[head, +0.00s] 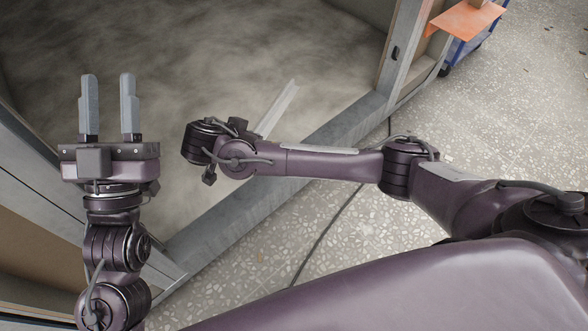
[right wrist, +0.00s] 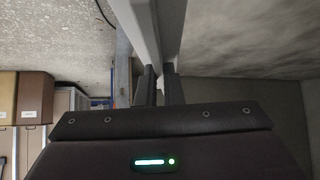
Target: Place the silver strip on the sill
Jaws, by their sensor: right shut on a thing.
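The silver strip (head: 278,108) is a long pale bar, seen slanting up and right from behind my right forearm in the head view. In the right wrist view the strip (right wrist: 138,28) runs from the top edge down to the fingertips. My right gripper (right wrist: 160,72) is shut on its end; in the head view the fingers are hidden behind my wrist. The sill (head: 222,224) is the grey metal lower edge of the pod opening, passing beneath my right arm. My left gripper (head: 109,104) is open and empty, pointing up the picture at the left.
The pod's mottled floor (head: 200,50) lies inside the sill. Grey frame posts stand left (head: 30,170) and right (head: 402,50). A cable (head: 330,228) crosses the speckled floor outside. A blue trolley (head: 466,50) with an orange sheet stands top right. Brown boxes (right wrist: 32,98) show in the right wrist view.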

